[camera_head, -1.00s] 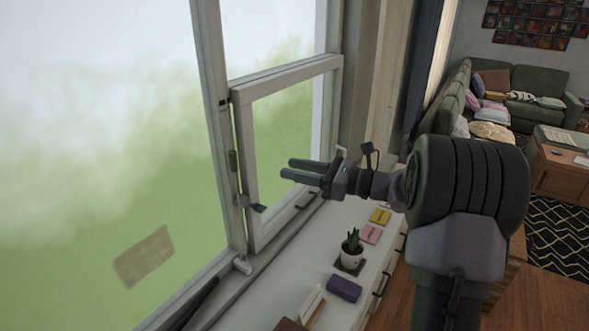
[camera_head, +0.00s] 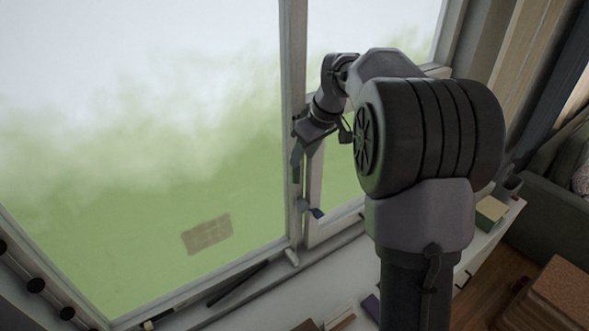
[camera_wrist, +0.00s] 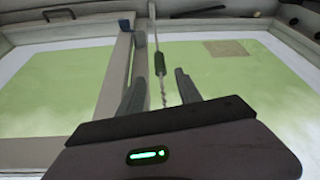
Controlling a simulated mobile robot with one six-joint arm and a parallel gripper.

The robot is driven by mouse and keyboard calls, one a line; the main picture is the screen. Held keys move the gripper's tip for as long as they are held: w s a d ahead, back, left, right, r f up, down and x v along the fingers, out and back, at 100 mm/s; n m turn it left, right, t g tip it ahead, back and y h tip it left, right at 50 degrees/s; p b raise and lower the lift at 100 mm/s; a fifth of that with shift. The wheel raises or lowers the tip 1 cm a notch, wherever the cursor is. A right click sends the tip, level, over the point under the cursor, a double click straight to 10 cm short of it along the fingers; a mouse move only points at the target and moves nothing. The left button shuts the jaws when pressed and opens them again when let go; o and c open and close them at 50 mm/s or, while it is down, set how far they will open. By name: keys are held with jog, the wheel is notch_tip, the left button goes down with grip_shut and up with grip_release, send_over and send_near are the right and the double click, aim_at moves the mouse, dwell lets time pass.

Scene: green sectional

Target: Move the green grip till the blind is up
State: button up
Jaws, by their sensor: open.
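The green grip is a small dark green cylinder on a thin beaded cord. In the wrist view the green grip (camera_wrist: 159,64) hangs in line with the gap between my fingers, its end near the tips. In the head view the green grip (camera_head: 297,174) shows beside the window's middle post, just below my fingers. My gripper (camera_head: 301,154) is open, and it also shows in the wrist view (camera_wrist: 160,80). Clear space shows on both sides of the cord between the fingers. How deep the grip sits is unclear. I cannot make out the blind itself.
The window post (camera_head: 294,90) stands close to my gripper. A blue-tipped handle (camera_head: 317,213) sits just below on the frame. The white sill (camera_head: 310,285) runs underneath. A brown patch (camera_head: 207,235) shows on the left pane. A yellow-topped box (camera_head: 490,212) stands at right.

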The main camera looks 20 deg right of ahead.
aim_at(296, 170)
jog(key=x, duration=0.7)
jog(key=shift+f, duration=0.15)
grip_shut()
dwell(1.1)
